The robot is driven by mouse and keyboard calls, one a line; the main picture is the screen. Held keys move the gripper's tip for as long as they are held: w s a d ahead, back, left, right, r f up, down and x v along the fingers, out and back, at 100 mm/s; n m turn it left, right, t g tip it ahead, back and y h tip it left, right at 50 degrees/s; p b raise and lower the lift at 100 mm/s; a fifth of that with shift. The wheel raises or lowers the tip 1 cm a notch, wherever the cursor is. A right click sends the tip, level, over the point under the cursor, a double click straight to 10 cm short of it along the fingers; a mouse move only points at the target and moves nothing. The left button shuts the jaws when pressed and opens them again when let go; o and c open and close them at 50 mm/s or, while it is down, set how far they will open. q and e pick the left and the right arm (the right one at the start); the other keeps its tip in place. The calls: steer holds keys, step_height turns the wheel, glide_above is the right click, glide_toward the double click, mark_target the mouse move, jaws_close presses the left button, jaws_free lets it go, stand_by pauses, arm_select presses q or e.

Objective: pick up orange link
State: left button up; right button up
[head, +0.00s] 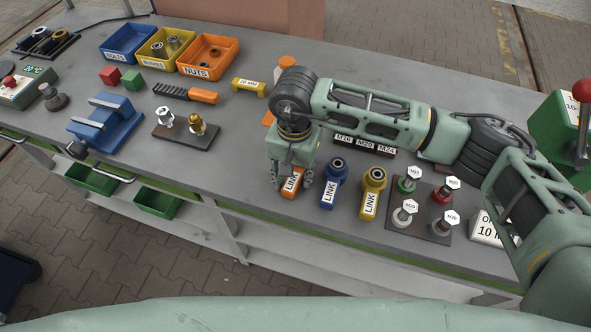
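The orange link (290,187) lies on the grey workbench, its white LINK label partly showing. Its upper end is hidden under my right gripper (290,182). The gripper points down over the link, with one finger at each side of it. I cannot tell whether the fingers touch the link or stand a little apart from it. A blue link (328,194) and a yellow link (369,205) lie in a row to the right of it. My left gripper is not in view.
A board with several labelled bolts (438,224) is right of the yellow link. A bolt plate (187,133) and a blue vise (106,124) are to the left. Blue, yellow and orange bins (233,50) stand at the back. The bench's front edge is close to the links.

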jaws_close()
stand_by(0.4)
